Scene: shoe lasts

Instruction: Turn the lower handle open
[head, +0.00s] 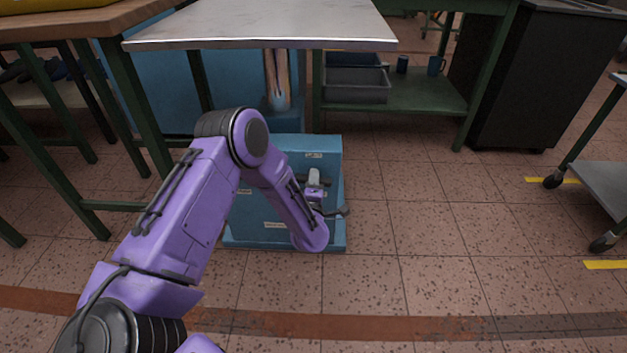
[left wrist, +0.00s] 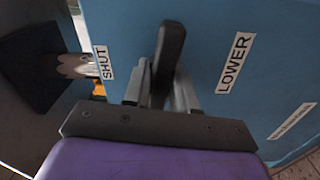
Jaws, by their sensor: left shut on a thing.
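The blue cabinet (head: 270,205) stands on the floor by the metal-topped table. In the left wrist view, the dark lower handle (left wrist: 169,45) sticks out from the blue face (left wrist: 210,25). A white label reading LOWER (left wrist: 234,62) is to its right and one reading SHUT (left wrist: 103,62) to its left. My left gripper (left wrist: 161,90) is shut on the handle, one finger on each side. In the head view my left gripper (head: 316,188) is at the cabinet's right part, and my purple arm hides much of the front. My right gripper is in neither view.
The metal-topped table (head: 260,25) overhangs behind the cabinet. A green shelf (head: 415,97) with grey bins (head: 357,90) and dark mugs (head: 436,66) is behind right. A dark cabinet (head: 535,80) and a wheeled cart (head: 600,180) stand right. The tiled floor right of the cabinet is clear.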

